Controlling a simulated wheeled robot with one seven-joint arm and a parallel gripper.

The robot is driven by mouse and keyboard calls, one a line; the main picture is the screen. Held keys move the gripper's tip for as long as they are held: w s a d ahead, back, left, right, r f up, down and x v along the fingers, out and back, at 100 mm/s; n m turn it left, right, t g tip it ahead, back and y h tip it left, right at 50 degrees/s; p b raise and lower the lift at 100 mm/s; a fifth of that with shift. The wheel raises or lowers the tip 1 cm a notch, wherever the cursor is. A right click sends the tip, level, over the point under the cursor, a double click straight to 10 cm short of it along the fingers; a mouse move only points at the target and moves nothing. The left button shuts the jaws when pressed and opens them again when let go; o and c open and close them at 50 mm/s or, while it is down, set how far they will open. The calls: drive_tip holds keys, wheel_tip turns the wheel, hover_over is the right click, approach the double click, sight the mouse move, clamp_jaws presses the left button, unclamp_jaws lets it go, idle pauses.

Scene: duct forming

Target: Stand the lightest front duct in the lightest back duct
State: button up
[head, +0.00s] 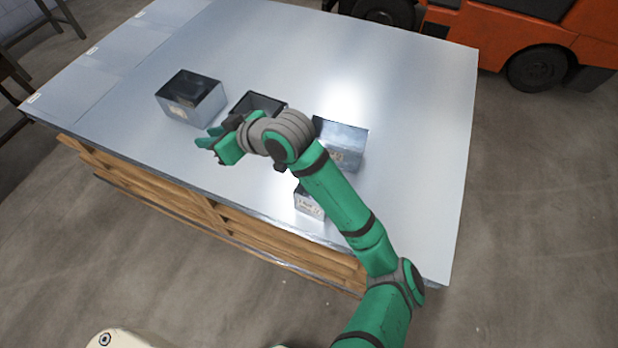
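Three larger open-topped metal ducts stand in a back row on the table: a left duct (203,107), a middle duct (262,100) partly hidden by my arm, and a right duct (350,141). A smaller front duct (308,204) stands near the table's front edge, partly covered by my arm. Pale labels show on the left, right and front ducts, too small to read. My gripper (212,149) is in front of the left and middle ducts, its green fingers apart with nothing visible between them. Anything behind my gripper and wrist is hidden.
The metal-topped table (420,120) rests on wooden beams (190,198). Its right side and back are clear. An orange forklift (515,40) stands beyond the back right edge. Dark metal legs (62,18) show at the upper left.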

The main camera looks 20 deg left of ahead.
drive_tip(key=d+f+n+g+h, duration=0.1)
drive_tip(key=d+f+n+h, duration=0.1)
drive_tip(key=d+f+h, duration=0.6)
drive_tip(key=h, duration=0.4)
hover_over(309, 199)
drive_tip(key=shift+w+a+f, duration=0.1)
drive_tip(key=shift+f, duration=0.25)
wheel_tip(309, 199, down, 8)
drive_tip(key=shift+r, duration=0.15)
drive_tip(key=shift+f, duration=0.4)
clamp_jaws()
